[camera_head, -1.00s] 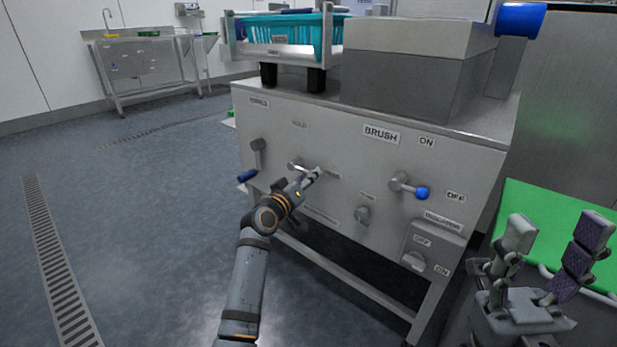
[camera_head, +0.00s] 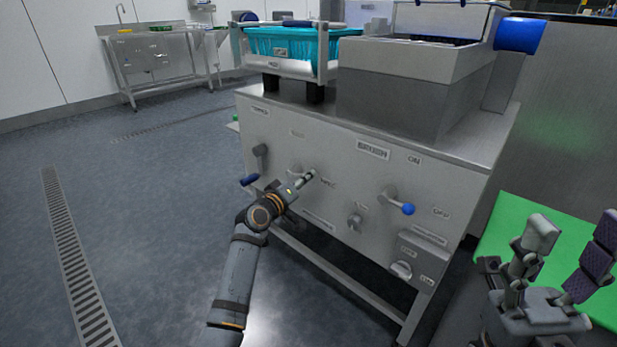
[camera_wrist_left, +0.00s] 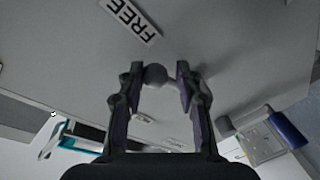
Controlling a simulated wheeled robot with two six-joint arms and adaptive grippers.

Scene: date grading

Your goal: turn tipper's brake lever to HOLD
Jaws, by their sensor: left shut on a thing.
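The tipper's brake lever (camera_head: 296,170) is on the front panel, right of a lever with a blue grip. It points right toward the FREE label (camera_head: 328,183), which also shows upside down in the left wrist view (camera_wrist_left: 132,20). My left gripper (camera_head: 307,178) is at the lever's end and hides part of it. A faint label (camera_head: 297,133), too blurred to read, is above the lever. My right gripper (camera_head: 572,235) is open and empty at the right.
Beside the brake lever are the blue-gripped lever (camera_head: 260,158) on the left and a blue-knobbed lever (camera_head: 400,205) on the right. A small knob (camera_head: 354,223) and a rotary switch (camera_head: 401,270) are lower right. A teal crate (camera_head: 290,45) stands above. The floor left is clear.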

